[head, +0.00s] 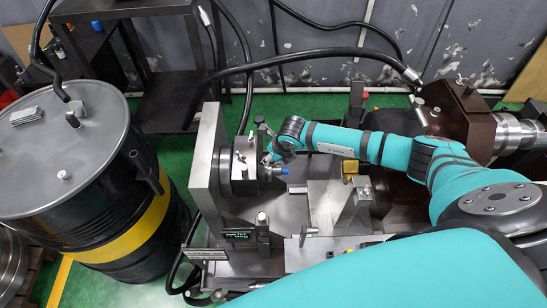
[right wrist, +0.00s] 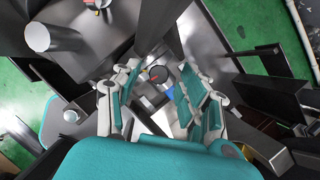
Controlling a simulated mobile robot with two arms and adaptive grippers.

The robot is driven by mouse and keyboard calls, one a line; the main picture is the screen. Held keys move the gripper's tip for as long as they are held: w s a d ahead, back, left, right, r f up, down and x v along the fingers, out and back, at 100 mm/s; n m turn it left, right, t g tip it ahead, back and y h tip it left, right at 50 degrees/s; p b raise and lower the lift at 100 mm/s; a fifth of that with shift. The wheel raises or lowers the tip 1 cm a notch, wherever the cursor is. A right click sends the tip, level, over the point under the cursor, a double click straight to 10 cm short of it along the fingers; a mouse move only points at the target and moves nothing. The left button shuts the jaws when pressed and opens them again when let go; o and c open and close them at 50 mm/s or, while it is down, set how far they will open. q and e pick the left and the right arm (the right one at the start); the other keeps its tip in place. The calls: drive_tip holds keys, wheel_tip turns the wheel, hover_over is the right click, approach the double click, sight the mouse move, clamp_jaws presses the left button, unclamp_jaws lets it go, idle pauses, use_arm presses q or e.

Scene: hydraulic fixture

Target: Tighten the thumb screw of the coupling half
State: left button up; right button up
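The coupling half (head: 244,172) is a dark block on the round face of a grey upright plate, with small fittings on top. A blue-ended part (head: 284,171) sticks out of its right side. My right gripper (head: 269,156) is at the block's upper right edge. In the right wrist view its two fingers (right wrist: 160,80) are spread apart. I cannot tell for certain that this knob is the thumb screw. My left gripper is out of view.
A black drum with a yellow band (head: 135,235) stands at the left. Black hoses (head: 300,56) cross behind the fixture. A brown housing with a metal shaft (head: 455,115) stands at the right.

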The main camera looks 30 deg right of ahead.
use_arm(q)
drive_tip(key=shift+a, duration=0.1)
use_arm(e)
drive_tip(key=shift+s, duration=0.1)
drive_tip(key=v, duration=1.2)
